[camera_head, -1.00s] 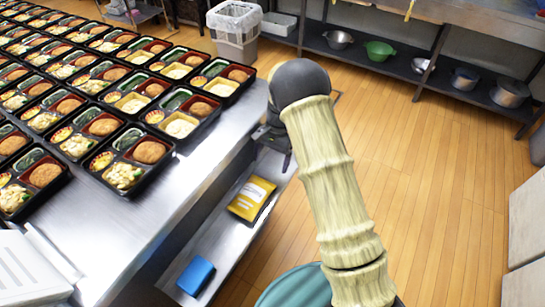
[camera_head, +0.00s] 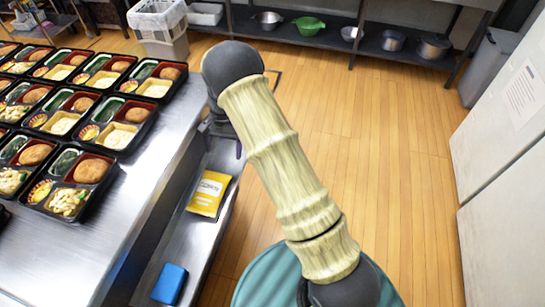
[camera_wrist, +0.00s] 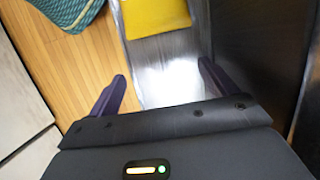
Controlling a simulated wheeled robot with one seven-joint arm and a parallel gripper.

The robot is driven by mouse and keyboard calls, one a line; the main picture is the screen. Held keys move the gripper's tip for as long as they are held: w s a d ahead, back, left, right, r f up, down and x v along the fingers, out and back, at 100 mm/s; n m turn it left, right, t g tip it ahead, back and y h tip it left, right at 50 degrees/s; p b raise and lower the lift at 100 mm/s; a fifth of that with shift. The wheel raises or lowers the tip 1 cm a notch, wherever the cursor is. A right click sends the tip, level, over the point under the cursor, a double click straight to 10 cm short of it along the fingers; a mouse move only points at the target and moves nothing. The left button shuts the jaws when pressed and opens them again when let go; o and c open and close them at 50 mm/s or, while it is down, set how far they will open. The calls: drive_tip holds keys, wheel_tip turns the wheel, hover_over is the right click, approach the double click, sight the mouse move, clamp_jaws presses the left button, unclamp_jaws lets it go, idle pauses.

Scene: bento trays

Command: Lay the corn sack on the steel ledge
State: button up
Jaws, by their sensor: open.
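The corn sack (camera_head: 209,194) is a yellow packet with a pale label band. It lies flat on the steel ledge (camera_head: 195,245), a low shelf along the side of the steel table. In the wrist view, part of the yellow sack (camera_wrist: 152,17) shows at the top edge, beyond my fingertips, on the shiny ledge (camera_wrist: 168,78). My gripper (camera_wrist: 162,75) is open, with bare ledge showing between its fingers and nothing held. In the head view my gripper is mostly hidden behind my arm, at the far end of the ledge, apart from the sack.
A blue packet (camera_head: 170,284) lies on the near part of the ledge. The steel table (camera_head: 150,180) above carries several filled bento trays (camera_head: 75,185). Wooden floor (camera_head: 370,180) is open to the right, up to white cabinets (camera_head: 510,110). A bin (camera_head: 160,28) stands behind.

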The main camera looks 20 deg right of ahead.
drive_tip(key=s+d+r+n+t+h, duration=0.1)
drive_tip(key=s+d+r+n+t, duration=0.1)
drive_tip(key=s+d+r, duration=0.5)
drive_tip(key=s+d+r+n+t, duration=0.3)
drive_tip(key=s+d+r, duration=0.4)
drive_tip(key=s, duration=0.7)
drive_tip(key=shift+s+d+r+n+t+h, duration=0.2)
drive_tip(key=shift+s+r+n+t+h, duration=0.1)
drive_tip(key=shift+s+r+n+h, duration=0.25)
drive_tip(key=shift+w+r, duration=0.15)
drive_tip(key=shift+w, duration=0.05)
